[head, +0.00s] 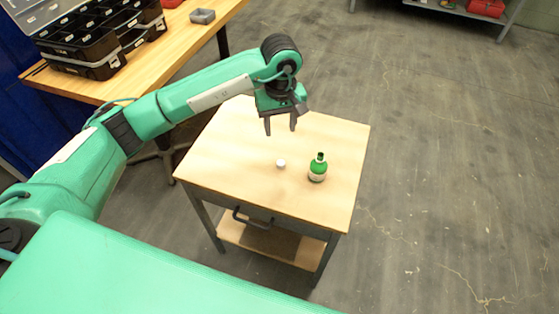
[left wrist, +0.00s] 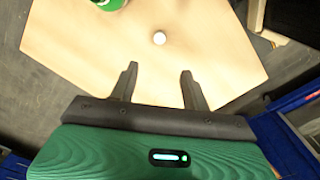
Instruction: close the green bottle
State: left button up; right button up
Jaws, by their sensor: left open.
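A green bottle (head: 317,168) with a pale label stands upright on the small wooden table. Its dark neck top shows no white cap on it. A small white cap (head: 281,163) lies on the table to the left of the bottle. My left gripper (head: 280,130) is open and empty, above the table and behind the cap. In the left wrist view the open fingers (left wrist: 157,78) point toward the white cap (left wrist: 159,38), which is apart from them. The green bottle (left wrist: 106,3) is cut off at the top edge there. My right gripper is not in view.
The small table (head: 225,150) is otherwise bare, with a drawer handle (head: 252,218) at its front. Open floor lies to the right.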

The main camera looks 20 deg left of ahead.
pick_arm(q)
send_over(281, 163)
notch_tip(281, 163, down, 8)
jog(key=shift+w+a+r+p, duration=0.1)
jog(key=shift+w+a+p, duration=0.05)
jog(key=shift+p, duration=0.2)
jog(key=shift+f, duration=0.45)
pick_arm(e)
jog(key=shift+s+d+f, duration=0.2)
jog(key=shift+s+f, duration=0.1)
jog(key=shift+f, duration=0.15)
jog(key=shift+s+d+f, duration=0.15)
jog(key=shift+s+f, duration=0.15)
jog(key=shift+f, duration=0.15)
pick_arm(q)
jog(key=shift+f, duration=0.15)
notch_tip(281, 163, down, 4)
jog(key=shift+p, duration=0.55)
jog(key=shift+f, duration=0.45)
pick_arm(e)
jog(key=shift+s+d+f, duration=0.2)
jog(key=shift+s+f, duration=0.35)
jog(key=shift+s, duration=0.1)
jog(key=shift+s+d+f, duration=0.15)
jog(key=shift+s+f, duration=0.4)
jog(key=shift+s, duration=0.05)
